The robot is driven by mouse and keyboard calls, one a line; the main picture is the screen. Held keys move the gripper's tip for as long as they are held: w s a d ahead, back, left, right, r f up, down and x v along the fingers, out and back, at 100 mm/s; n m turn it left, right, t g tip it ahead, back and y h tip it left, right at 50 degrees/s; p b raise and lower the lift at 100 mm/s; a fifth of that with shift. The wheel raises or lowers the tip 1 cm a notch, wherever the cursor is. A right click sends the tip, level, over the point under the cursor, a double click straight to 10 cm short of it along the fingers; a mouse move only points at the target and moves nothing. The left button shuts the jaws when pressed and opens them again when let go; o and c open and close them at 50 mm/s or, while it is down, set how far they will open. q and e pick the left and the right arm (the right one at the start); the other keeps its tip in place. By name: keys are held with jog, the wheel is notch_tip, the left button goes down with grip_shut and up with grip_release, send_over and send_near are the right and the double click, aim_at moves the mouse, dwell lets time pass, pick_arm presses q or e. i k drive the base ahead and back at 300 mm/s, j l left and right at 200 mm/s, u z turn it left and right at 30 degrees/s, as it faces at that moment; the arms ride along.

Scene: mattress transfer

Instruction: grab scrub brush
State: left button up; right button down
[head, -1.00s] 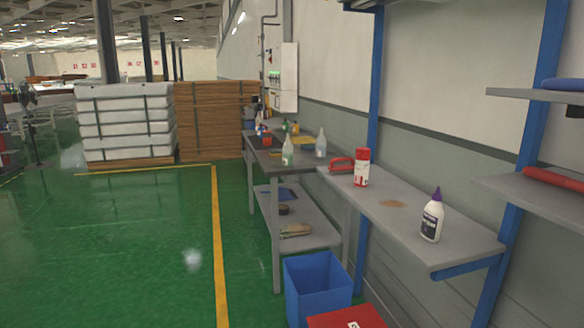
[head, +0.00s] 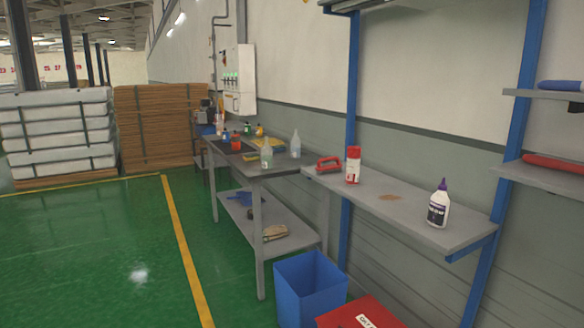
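A red-handled object that looks like a scrub brush (head: 329,165) lies on the grey wall shelf (head: 425,228), at its far left end. It is left of a red and white can (head: 353,165). A tan object that may be a hand brush (head: 275,232) lies on the lower shelf of the workbench (head: 235,208); it is too small to identify surely. Neither of my grippers is in view.
A white bottle with a purple cap (head: 438,205) stands near the shelf's right end. A blue bin (head: 308,285) and a red box (head: 362,312) stand on the floor below. Wrapped mattresses (head: 58,135) stand far left. The green floor at left is clear.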

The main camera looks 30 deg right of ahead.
aim_at(320, 169)
jog(key=i+j, duration=0.35)
jog(key=i+j+u, duration=0.1)
jog(key=i+j, duration=0.3)
jog(key=i, duration=0.2)
jog(key=i+l+z, duration=0.15)
jog(key=i+z, duration=0.25)
jog(key=i+l+z, duration=0.1)
jog(key=i+z, duration=0.15)
jog(key=z, duration=0.15)
jog(key=i+j+z, duration=0.1)
jog(key=i+z, duration=0.25)
jog(key=i+j+z, duration=0.15)
jog(key=i+z, duration=0.25)
jog(key=k, duration=0.05)
